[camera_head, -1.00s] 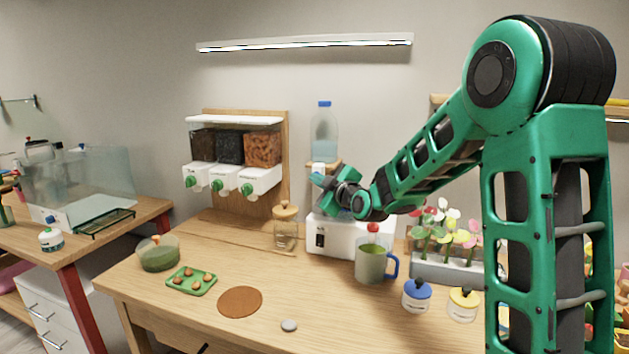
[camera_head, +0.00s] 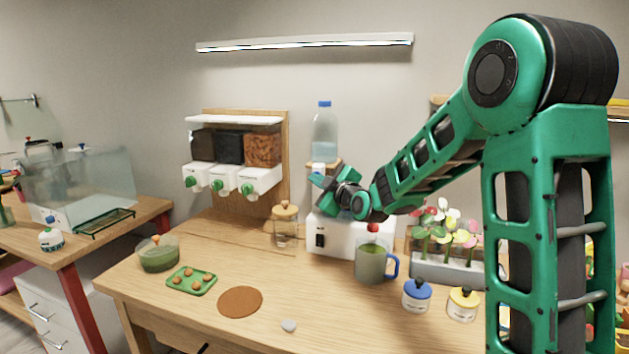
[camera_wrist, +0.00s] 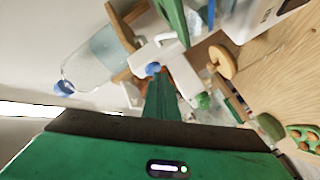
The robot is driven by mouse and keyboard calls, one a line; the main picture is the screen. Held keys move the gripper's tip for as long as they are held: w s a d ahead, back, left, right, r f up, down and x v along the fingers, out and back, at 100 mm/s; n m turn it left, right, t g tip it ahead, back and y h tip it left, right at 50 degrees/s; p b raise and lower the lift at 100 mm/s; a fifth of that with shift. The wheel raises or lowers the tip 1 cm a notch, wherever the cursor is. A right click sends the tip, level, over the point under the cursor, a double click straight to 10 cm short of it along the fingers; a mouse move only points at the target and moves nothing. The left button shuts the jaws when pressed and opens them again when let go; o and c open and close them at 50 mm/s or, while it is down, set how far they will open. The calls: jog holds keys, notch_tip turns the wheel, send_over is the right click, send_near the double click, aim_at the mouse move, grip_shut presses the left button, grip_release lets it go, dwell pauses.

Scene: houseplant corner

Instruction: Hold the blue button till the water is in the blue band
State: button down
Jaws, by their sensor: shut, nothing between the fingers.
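A clear bottle with a blue cap (camera_head: 324,130) stands on a wooden stand behind the white machine (camera_head: 345,238); it also shows in the wrist view (camera_wrist: 95,62). A white tap-like part (camera_wrist: 146,52) beside it carries a small blue button (camera_wrist: 153,69). My gripper (camera_head: 320,180) is shut and empty, its tip close to the button; I cannot tell whether it touches. In the wrist view a green finger (camera_wrist: 160,98) points toward the button. A grey-green mug with a blue handle (camera_head: 371,264) stands before the machine. I cannot make out a blue band.
A lidded glass jar (camera_head: 285,228), a green tray (camera_head: 191,281), a brown round mat (camera_head: 240,302) and a grey stone (camera_head: 289,325) are on the table. Flowers in a planter (camera_head: 447,267) and blue- and yellow-lidded jars stand right. The front middle is mostly clear.

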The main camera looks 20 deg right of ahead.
jog(key=shift+s+a, duration=0.45)
jog(key=shift+s, duration=0.2)
jog(key=s+a, duration=0.1)
jog(key=s, duration=0.1)
jog(key=s+a, duration=0.2)
dwell(0.4)
